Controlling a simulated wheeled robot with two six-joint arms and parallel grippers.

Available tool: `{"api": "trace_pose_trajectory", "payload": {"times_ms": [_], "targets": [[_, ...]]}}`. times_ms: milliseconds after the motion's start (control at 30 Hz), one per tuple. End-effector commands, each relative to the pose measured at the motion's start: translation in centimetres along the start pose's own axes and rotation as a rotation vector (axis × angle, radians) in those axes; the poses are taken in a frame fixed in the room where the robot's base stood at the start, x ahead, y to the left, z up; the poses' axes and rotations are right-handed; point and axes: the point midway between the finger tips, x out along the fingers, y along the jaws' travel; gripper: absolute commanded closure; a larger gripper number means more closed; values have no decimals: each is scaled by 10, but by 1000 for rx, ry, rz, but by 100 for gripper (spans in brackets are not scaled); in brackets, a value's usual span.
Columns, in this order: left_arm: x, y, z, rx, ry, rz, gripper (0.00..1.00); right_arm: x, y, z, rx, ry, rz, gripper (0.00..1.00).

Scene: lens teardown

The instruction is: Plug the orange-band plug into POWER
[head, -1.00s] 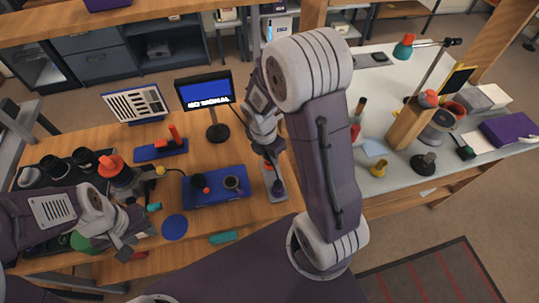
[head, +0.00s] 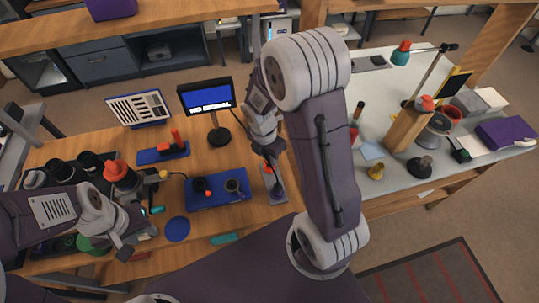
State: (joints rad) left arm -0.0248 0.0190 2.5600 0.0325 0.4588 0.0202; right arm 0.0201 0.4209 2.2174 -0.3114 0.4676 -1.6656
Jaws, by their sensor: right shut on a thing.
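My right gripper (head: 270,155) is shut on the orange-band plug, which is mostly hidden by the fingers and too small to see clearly. The gripper is just above a narrow grey panel (head: 279,185) right of the blue mat. An orange spot (head: 267,168) and a purple round part (head: 277,195) show on or over this panel. The POWER label cannot be read, and I cannot tell whether the plug touches a socket. My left gripper (head: 126,243) is low at the left front of the bench; its opening is unclear.
A monitor (head: 206,96) reading "NO SIGNAL" stands behind, with a dark cable running toward my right gripper. A blue mat (head: 218,202) holds small dark lens parts. A blue tray (head: 150,157) and a blue disc (head: 177,229) lie nearby. Black cups crowd the left.

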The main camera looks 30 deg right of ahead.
Motion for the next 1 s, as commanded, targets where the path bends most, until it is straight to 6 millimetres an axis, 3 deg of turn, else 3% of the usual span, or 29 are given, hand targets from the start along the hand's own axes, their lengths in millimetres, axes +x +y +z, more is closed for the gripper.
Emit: {"api": "trace_pose_trajectory", "payload": {"times_ms": [600, 1000], "targets": [[-33, 1, -3, 0, 0, 0, 64, -28, 0, 4, 0, 1, -2, 100], [-33, 1, -3, 0, 0, 0, 64, -28, 3, 5, -24, 0, 3, 100]]}}
